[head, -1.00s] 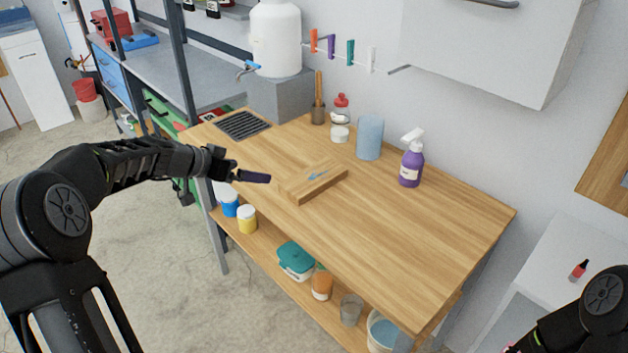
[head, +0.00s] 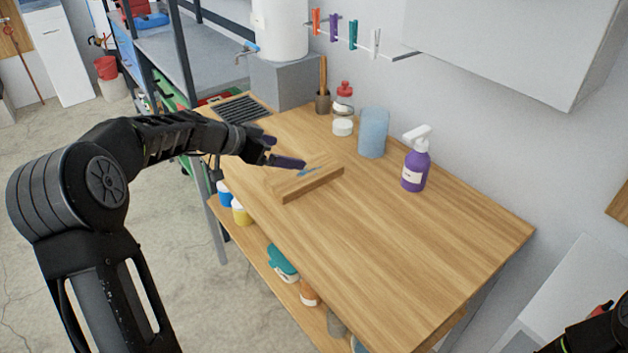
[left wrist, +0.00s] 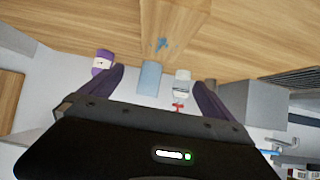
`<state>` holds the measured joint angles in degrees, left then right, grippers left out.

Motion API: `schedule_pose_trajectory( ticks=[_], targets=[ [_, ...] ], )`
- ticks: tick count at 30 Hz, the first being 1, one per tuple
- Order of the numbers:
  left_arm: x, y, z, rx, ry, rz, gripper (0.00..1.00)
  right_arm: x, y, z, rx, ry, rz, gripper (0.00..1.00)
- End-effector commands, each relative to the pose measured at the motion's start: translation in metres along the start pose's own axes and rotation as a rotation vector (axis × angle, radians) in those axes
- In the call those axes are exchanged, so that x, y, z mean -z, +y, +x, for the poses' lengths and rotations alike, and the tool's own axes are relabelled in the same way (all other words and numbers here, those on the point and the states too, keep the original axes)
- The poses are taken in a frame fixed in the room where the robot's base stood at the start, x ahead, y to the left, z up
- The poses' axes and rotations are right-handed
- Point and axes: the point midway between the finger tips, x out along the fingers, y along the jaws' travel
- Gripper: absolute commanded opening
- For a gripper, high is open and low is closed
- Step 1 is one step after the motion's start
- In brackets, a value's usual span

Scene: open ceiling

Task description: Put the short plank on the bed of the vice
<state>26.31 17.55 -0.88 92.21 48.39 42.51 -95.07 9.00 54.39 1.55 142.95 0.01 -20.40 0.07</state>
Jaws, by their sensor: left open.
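The short plank (head: 312,186) appears to be the light wooden block lying flat on the wooden workbench, with a small blue item or mark (head: 309,171) on its top. In the left wrist view the plank (left wrist: 161,18) shows at the top middle, partly cut off by the frame. My left gripper (head: 286,152) is open and empty, its fingers just above the plank's far left part. Its fingers also show in the left wrist view (left wrist: 157,76), spread apart. I see no vice in these frames. My right gripper is out of view.
A dark grille (head: 243,109) lies at the far left. The workbench (head: 420,245) is clear at the front right.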

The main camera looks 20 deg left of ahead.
Motion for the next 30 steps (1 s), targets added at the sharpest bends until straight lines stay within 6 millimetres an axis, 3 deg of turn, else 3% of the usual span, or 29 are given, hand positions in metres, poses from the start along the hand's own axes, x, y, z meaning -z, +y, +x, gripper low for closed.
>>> schedule_pose_trajectory(
  ticks=[1, 10, 23, 30],
  targets=[
    [-0.013, 0.0, 0.009, 0.0, 0.0, 0.0, 1.0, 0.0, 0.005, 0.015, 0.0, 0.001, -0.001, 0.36],
    [-0.043, 0.0, 0.029, 0.0, 0.0, 0.0, 1.0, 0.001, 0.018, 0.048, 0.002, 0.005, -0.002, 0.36],
    [-0.043, 0.0, 0.03, 0.0, 0.0, 0.0, 1.0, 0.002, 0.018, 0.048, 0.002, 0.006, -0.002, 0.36],
    [-0.043, 0.001, 0.052, -0.002, 0.0, -0.001, 1.0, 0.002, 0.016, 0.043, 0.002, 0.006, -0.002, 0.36]
  ],
)
